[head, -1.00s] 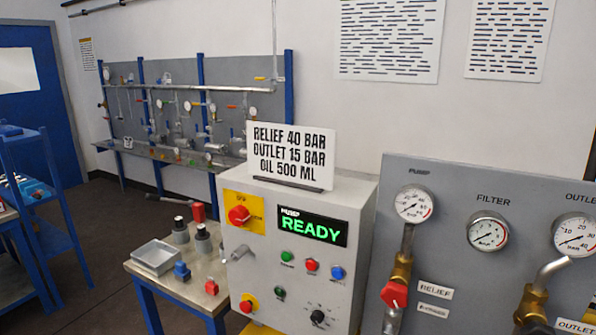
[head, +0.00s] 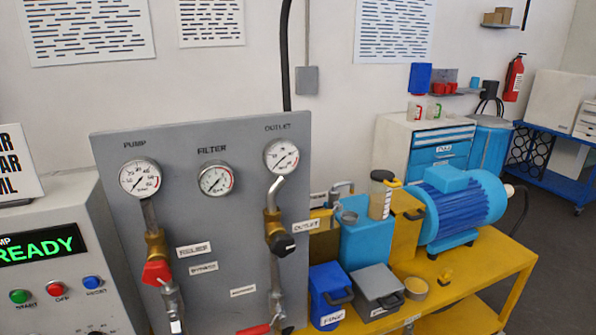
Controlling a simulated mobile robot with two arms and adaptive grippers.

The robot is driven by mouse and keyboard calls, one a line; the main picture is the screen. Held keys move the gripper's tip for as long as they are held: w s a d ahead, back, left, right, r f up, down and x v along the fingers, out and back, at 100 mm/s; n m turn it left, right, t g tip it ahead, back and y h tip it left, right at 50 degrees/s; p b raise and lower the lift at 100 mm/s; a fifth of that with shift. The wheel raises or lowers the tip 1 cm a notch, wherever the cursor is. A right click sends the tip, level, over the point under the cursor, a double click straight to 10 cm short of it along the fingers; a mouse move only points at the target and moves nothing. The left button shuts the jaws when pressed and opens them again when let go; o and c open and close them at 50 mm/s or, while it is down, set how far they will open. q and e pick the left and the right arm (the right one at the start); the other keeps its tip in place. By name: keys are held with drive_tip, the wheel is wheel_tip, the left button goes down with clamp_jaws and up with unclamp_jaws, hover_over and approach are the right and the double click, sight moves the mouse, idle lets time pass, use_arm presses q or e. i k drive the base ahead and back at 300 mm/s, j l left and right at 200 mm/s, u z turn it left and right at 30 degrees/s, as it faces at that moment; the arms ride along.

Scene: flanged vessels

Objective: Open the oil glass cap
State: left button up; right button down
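A clear cylinder with a scale, which looks like the oil glass (head: 380,202), stands upright at the blue tank. A dark cap (head: 382,176) sits on its top and looks closed. The blue tank (head: 366,240) stands on the yellow bench, right of the gauge panel. A small round grey-rimmed opening or fitting (head: 346,214) is at the tank's upper left. Neither of my grippers is in view.
The grey gauge panel (head: 225,250) stands left of the tank. A blue box (head: 328,285) and a grey box (head: 375,282) with handles sit in front of it. A blue motor (head: 460,203) is to the right. The yellow bench (head: 480,262) has bare room at its right front.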

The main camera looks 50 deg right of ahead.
sight(385, 177)
drive_tip(key=z, duration=2.15)
